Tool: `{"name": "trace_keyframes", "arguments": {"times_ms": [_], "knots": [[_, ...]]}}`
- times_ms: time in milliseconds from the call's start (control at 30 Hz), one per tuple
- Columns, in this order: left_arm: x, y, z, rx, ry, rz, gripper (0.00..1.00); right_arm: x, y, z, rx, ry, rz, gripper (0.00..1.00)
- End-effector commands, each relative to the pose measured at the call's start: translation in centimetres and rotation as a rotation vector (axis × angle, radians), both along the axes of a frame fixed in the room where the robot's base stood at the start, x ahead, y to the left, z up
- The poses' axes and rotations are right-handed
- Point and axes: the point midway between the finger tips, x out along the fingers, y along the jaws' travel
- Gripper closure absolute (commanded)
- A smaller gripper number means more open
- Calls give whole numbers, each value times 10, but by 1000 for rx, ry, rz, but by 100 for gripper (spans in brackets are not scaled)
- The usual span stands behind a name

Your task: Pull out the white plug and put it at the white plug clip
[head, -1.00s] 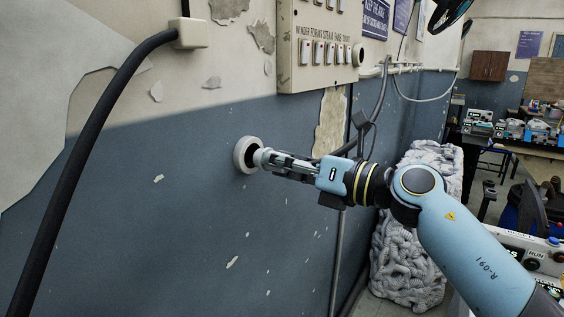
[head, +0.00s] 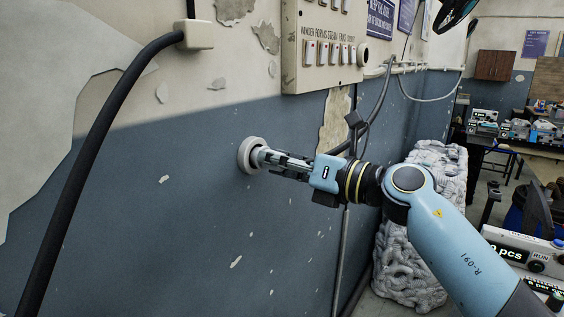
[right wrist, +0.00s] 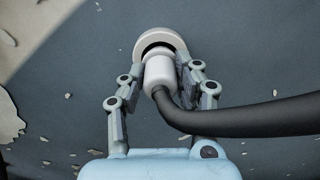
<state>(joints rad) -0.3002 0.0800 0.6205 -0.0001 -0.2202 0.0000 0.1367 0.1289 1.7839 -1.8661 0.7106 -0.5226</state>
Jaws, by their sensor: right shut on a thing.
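The white plug (right wrist: 158,75) is at a round white wall socket (right wrist: 163,36) in the right wrist view. A dark crescent shows between them, so the plug sits at the socket opening; how deep it is I cannot tell. A thick black cord (right wrist: 250,117) leaves the plug to the right. My right gripper (right wrist: 160,80) has a finger on each side of the plug and is shut on it. In the head view the right gripper (head: 277,160) meets the socket (head: 245,154) on the blue wall. I cannot pick out the white plug clip with certainty. My left gripper is not seen.
A cream switch panel (head: 322,45) hangs above the gripper. A cream box (head: 195,35) with a thick black cable (head: 100,140) is at upper left. A pile of grey rope-like material (head: 415,250) stands right of the wall, with workbenches beyond.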

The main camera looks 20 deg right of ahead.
Motion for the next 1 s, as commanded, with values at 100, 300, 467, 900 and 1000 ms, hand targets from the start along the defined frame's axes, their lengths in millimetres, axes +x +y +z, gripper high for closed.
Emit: {"name": "trace_keyframes", "arguments": {"times_ms": [100, 300, 467, 900, 1000], "knots": [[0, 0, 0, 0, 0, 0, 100, 3, 2, 0, 1, 0, 0, 100], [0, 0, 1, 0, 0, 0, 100, 8, 6, 0, 1, -1, 0, 100], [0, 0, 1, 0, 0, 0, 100, 8, 6, 0, -1, -1, 0, 53], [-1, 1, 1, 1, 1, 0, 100, 4, 2, -2, -2, 2, -1, 41], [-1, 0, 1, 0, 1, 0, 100, -8, -7, -2, -5, 2, -1, 41]]}}
